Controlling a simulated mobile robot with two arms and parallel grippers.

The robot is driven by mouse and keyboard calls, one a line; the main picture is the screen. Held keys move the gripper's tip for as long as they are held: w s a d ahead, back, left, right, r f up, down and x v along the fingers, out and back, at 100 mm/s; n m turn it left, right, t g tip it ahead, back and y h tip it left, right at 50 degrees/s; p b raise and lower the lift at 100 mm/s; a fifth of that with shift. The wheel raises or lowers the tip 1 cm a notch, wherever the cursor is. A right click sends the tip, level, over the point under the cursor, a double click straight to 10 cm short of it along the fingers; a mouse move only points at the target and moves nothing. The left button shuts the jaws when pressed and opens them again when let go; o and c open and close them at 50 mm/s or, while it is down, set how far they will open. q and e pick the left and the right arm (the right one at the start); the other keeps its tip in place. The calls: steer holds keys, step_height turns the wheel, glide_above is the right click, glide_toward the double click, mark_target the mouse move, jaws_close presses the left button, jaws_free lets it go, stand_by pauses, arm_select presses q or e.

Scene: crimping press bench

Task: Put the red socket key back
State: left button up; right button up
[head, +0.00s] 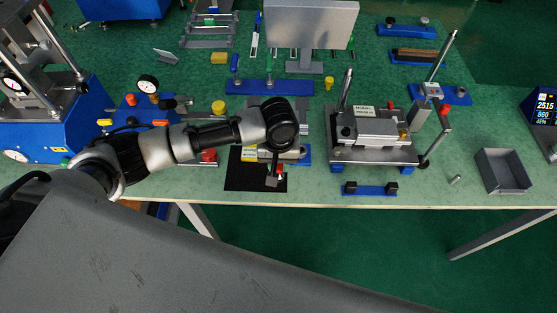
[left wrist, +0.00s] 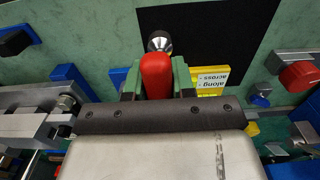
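The red socket key shows best in the left wrist view (left wrist: 156,75), with a red handle and a round metal end pointing away over the black mat (left wrist: 215,30). The green-padded fingers of my left gripper (left wrist: 157,82) lie against both sides of the red handle, with no clear gap. In the head view my left gripper (head: 274,180) is over the right part of the black mat (head: 240,178), near the bench's front edge. The key is mostly hidden there by the gripper and wrist. My right gripper is in neither view.
A fixture on a metal plate (head: 372,154) stands right of my gripper, with a blue two-post holder (head: 370,190) before it. A grey open box (head: 502,170) is at right. A blue press (head: 45,135) stands left. A blue rack (head: 270,87) and a grey panel (head: 310,22) are behind.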

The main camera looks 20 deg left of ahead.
arm_select(q)
steer(key=o, duration=0.4)
step_height(320, 180, up, 12)
steer(key=shift+r, duration=0.2)
stand_by(0.5)
